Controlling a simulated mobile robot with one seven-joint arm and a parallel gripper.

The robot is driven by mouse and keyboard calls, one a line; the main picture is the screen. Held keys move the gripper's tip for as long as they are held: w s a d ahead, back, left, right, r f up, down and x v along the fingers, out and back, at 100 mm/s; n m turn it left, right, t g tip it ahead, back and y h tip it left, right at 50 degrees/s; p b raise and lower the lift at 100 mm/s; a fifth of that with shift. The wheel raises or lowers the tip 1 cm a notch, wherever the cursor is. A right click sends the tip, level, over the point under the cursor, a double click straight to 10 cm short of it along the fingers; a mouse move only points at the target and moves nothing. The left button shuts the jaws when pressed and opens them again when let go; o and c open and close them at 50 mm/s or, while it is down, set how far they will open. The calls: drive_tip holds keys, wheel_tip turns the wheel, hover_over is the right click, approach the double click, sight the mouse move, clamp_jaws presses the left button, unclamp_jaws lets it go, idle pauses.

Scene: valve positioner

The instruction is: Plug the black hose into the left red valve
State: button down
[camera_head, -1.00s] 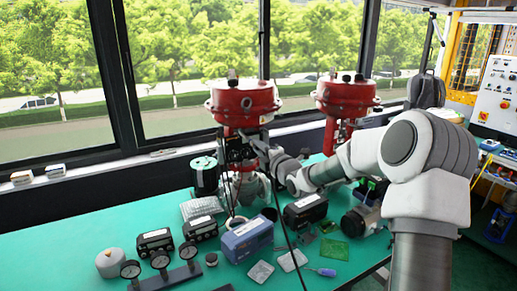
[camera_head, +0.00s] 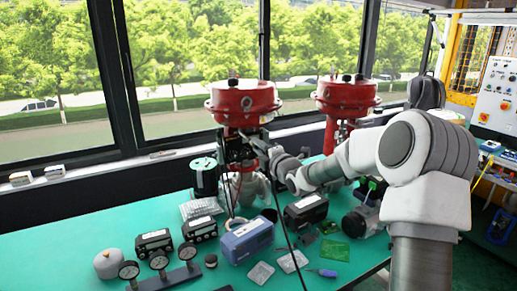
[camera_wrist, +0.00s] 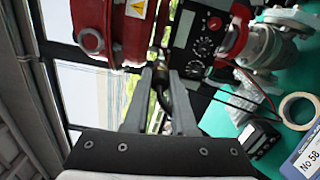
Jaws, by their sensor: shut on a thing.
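The left red valve (camera_head: 243,103) stands at the back of the green bench, with a black positioner (camera_head: 236,150) below its red top. My gripper (camera_head: 258,146) is at the right side of this positioner, just under the red top. In the wrist view my gripper (camera_wrist: 163,78) is shut on a dark hose end (camera_wrist: 166,97), which points toward the valve body and positioner face (camera_wrist: 197,45). The black hose (camera_head: 283,222) hangs from near my gripper to the bench front. Whether the hose end touches a port cannot be told.
A second red valve (camera_head: 346,98) stands to the right, behind my arm. A blue box (camera_head: 247,240), gauges (camera_head: 159,262), black meters (camera_head: 153,243) and a spool (camera_head: 204,176) lie on the bench. The bench's left part (camera_head: 50,250) is clear.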

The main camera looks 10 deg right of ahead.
drive_tip(key=shift+w+a, duration=0.1)
drive_tip(key=shift+w, duration=0.35)
drive_tip(key=c, duration=0.7)
unclamp_jaws()
drive_tip(key=shift+o, duration=0.2)
